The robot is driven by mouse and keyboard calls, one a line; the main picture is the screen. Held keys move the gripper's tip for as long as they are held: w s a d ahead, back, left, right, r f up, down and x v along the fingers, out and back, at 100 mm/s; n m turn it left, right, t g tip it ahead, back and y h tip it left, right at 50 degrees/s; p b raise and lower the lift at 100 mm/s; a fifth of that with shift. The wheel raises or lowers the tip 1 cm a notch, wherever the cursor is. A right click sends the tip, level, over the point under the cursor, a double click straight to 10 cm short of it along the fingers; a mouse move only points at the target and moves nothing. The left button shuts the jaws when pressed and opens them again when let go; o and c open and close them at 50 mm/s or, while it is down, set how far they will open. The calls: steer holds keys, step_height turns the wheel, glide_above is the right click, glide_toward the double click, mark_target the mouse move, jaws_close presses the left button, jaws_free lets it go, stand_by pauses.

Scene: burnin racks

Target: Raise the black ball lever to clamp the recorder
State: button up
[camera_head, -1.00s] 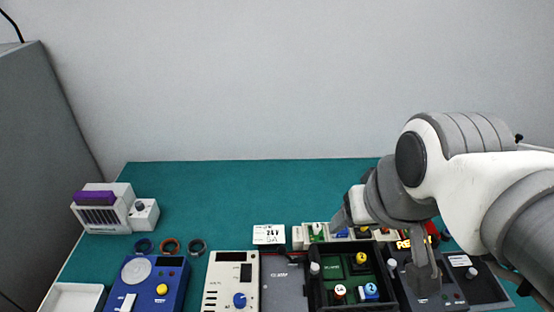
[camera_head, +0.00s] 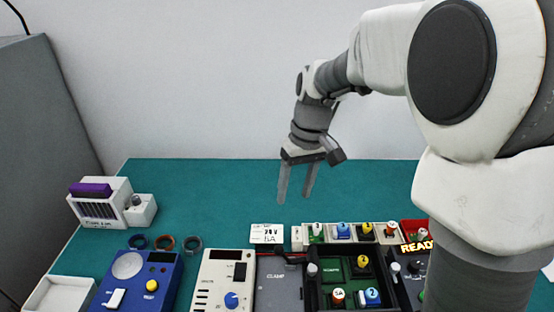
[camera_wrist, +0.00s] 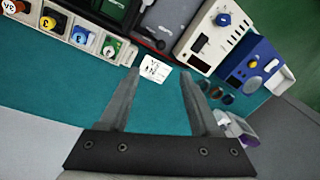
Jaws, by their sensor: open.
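A grey plate marked CLAMP (camera_head: 279,287) lies front centre in the head view. A small black lever (camera_head: 290,260) lies low across its back edge. In the wrist view the black lever (camera_wrist: 148,37) shows with a dark ball end. A beige box with a blue knob (camera_head: 227,283) stands against the plate's left side; I cannot tell whether it is the recorder. My gripper (camera_head: 294,197) is open and empty, fingers pointing down, above the table behind the lever. It touches nothing.
A white label card (camera_head: 267,234) stands behind the plate. A black-framed green board (camera_head: 340,272) with coloured knobs is to the right. A row of colour-capped parts (camera_head: 350,233) lies behind it. A blue box (camera_head: 137,283) stands left. The teal table (camera_head: 215,195) is clear at the back.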

steer(key=w+f, duration=0.1)
steer(key=f, duration=0.1)
glide_toward(280, 246)
steer(key=f, duration=0.3)
steer(key=a+f, duration=0.1)
steer(key=f, duration=0.5)
steer(key=shift+s+a+f, duration=0.15)
steer(key=shift+s+a, duration=0.05)
steer(key=shift+c, duration=0.3)
jaws_close()
steer(key=shift+b, duration=0.3)
stand_by(0.6)
